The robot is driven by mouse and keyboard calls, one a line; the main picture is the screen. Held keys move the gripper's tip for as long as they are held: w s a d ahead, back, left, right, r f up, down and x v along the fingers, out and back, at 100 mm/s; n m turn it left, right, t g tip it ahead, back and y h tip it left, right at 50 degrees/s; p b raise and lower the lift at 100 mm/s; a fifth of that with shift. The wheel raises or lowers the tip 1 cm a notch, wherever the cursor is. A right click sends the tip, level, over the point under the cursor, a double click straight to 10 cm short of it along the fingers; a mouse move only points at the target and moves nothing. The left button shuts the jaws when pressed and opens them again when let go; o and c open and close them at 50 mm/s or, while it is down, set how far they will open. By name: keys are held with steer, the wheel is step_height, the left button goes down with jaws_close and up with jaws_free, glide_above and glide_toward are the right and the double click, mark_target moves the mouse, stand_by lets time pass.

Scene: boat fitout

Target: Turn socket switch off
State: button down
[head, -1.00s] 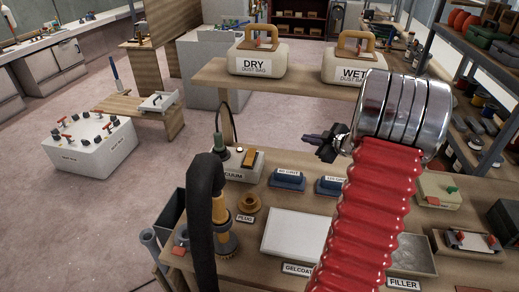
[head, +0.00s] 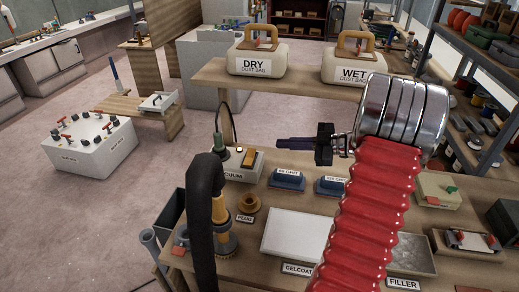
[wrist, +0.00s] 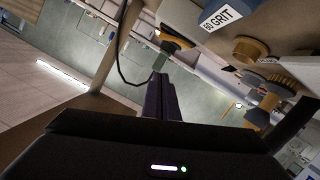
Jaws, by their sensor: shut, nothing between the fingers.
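The vacuum socket box (head: 240,174) is pale and stands at the back left of the bench.
Blue sanding blocks (head: 289,180) lie right of the box. A plug ring (head: 248,203) and a brush (head: 225,239) stand nearer. A raised shelf (head: 290,83) with two dust bags is behind. A black hose (head: 203,220) rises at front left.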

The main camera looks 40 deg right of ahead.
glide_above(250, 158)
steer(key=s+d, duration=0.2)
step_height(250, 158, down, 2)
steer(key=shift+s+d+f, duration=0.1)
steer(key=shift+w+d+f, duration=0.15)
steer(key=shift+w+f, duration=0.15)
steer(key=shift+f, duration=0.3)
steer(key=shift+w+d+f, duration=0.1)
steer(key=shift+w+f, duration=0.15)
steer(key=shift+f, duration=0.3)
steer(key=shift+w+d+f, duration=0.2)
steer(key=shift+d+f, duration=0.05)
steer(key=shift+f, duration=0.5)
steer(key=shift+w+a, duration=0.2)
